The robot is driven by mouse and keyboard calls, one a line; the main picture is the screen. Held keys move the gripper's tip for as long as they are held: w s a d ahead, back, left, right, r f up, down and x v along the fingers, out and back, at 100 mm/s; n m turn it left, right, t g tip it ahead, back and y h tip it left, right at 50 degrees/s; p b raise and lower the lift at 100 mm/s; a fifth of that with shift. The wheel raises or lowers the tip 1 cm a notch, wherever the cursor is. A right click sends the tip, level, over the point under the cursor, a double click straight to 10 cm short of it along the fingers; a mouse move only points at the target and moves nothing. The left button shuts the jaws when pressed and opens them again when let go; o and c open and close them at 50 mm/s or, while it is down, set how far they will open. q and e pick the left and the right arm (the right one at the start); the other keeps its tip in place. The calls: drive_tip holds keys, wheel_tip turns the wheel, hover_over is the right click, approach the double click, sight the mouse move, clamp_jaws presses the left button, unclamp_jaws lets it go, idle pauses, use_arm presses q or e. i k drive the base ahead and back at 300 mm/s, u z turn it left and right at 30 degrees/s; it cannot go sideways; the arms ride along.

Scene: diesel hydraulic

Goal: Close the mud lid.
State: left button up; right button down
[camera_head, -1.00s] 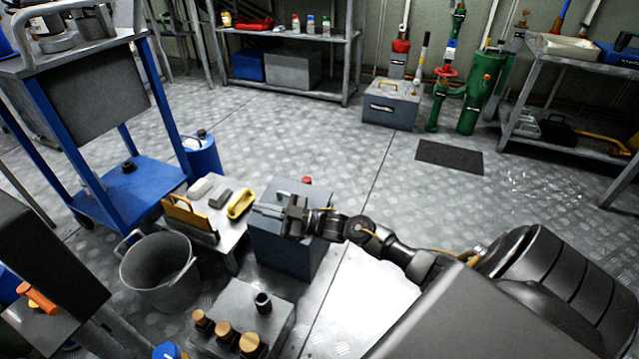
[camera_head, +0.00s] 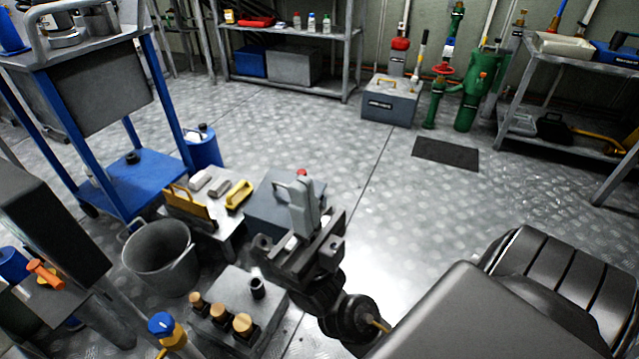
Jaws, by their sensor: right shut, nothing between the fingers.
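A blue-grey box (camera_head: 262,208) with a flat top and a red knob (camera_head: 301,173) at its back stands on the floor near the middle. I take its top for the mud lid, but no label is readable. The top looks flat on the box; whether it is fully seated cannot be told. My right gripper (camera_head: 302,190) is over the box's right part, its light-grey fingers together and empty. It hides much of the box's front and right side. Whether the fingers touch the box cannot be told. My left gripper is not in view.
Left of the box is a low table (camera_head: 229,237) with yellow-handled tools. A grey bucket (camera_head: 160,260) stands beside it. A grey block (camera_head: 222,335) with several wooden-topped knobs is in front. A blue-framed cart (camera_head: 150,185) stands at left.

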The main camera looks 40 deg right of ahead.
sight(270, 202)
drive_tip(key=k, duration=1.15)
drive_tip(key=z, duration=0.5)
drive_tip(key=i, duration=0.6)
drive_tip(key=z, duration=0.9)
drive_tip(key=i, duration=0.8)
drive_tip(key=u, duration=0.5)
drive_tip(key=i, duration=0.8)
drive_tip(key=u, duration=0.65)
